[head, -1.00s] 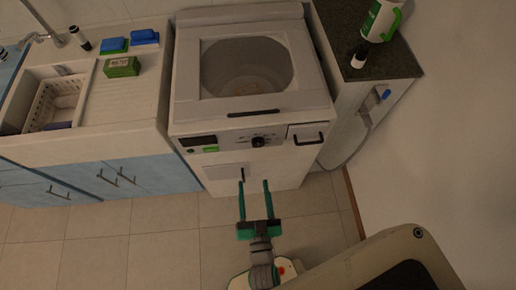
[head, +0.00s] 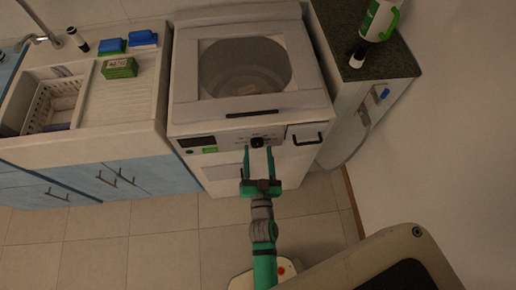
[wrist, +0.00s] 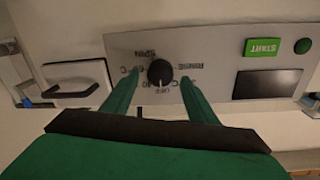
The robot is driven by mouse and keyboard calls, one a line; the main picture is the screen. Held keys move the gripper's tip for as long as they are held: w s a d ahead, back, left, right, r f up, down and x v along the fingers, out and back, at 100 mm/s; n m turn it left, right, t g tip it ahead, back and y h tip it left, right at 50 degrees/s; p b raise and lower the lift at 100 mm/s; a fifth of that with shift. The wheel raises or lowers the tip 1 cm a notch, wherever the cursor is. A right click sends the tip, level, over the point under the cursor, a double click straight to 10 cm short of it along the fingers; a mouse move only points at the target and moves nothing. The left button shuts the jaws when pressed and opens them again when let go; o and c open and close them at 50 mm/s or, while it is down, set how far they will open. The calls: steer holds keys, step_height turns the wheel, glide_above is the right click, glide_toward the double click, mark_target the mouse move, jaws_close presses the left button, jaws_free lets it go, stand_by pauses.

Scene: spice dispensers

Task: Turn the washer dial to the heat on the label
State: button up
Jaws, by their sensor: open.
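The white washer (head: 186,100) stands in the middle of the head view. Its black round dial (head: 257,142) sits on the front control panel and also shows in the wrist view (wrist: 160,73). Around the dial I read SPIN, RINSE and OFF; fingers partly hide the heat marks ending in C. My gripper (head: 258,151) is open in front of the panel, one finger on each side of the dial. In the wrist view a gap shows between each finger and the dial. A small pale patch (head: 250,91) lies inside the drum; I cannot read any label.
A green START button (wrist: 263,47) and dark display (wrist: 267,84) are beside the dial. A drawer handle (head: 307,137) is on the panel's other side. A sink counter (head: 130,88) stands left, a dark counter (head: 395,65) right. The floor in front is open.

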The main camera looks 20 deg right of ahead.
steer(key=shift+w, duration=0.7)
steer(key=shift+w+d, duration=0.15)
steer(key=shift+d, duration=0.2)
steer(key=c, duration=1.1)
steer(key=shift+o, duration=0.2)
steer(key=n, duration=0.4)
steer(key=shift+f+n, duration=0.15)
steer(key=shift+n, duration=0.15)
steer(key=n, duration=0.5)
steer(key=shift+a+t, duration=0.2)
steer(key=shift+t, duration=0.2)
steer(key=shift+n, duration=0.3)
